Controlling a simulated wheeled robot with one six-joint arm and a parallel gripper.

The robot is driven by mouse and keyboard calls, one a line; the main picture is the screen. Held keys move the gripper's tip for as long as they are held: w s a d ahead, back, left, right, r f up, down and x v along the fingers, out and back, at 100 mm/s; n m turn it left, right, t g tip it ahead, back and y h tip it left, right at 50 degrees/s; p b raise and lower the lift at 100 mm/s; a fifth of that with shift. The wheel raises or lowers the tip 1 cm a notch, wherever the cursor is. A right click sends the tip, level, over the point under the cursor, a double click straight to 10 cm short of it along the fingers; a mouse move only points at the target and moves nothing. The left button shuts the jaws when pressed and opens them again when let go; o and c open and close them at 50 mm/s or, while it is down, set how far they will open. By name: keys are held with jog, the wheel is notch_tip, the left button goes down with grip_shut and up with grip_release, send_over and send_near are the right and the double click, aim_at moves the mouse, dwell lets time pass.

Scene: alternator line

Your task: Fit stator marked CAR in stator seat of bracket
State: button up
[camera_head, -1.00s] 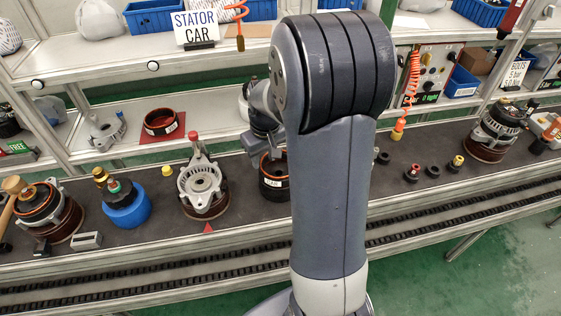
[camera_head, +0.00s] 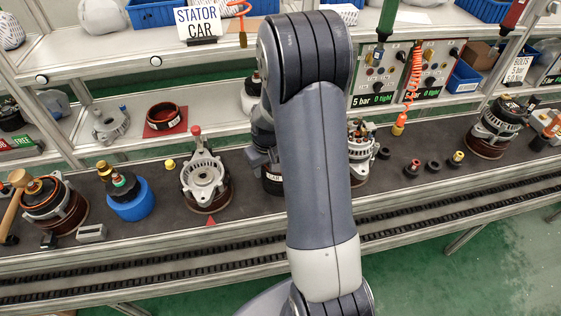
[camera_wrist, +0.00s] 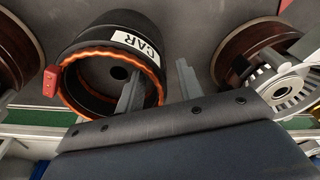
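The stator marked CAR (camera_wrist: 110,32) is a black ring with an orange-copper winding and a red block on its rim. It stands on the dark bench mat, partly hidden behind my arm in the head view (camera_head: 271,186). My gripper (camera_wrist: 158,88) is open at the stator, with one finger over the ring's opening and the other outside its wall. I cannot tell whether either finger touches it. A silver bracket (camera_head: 204,174) sits on a dark red round base left of the stator, with a red-topped post behind it. A silver bracket also shows at right in the wrist view (camera_wrist: 283,88).
Left of the bracket stand a blue holder (camera_head: 132,205) and another assembly with a mallet. A red-brown ring (camera_head: 164,118) lies on a red mat on the shelf behind. An assembly (camera_head: 360,150) and small dark parts are to the right.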

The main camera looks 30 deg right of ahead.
jog(key=shift+c, duration=0.3)
grip_shut()
dwell(0.9)
jog(key=shift+r, duration=0.1)
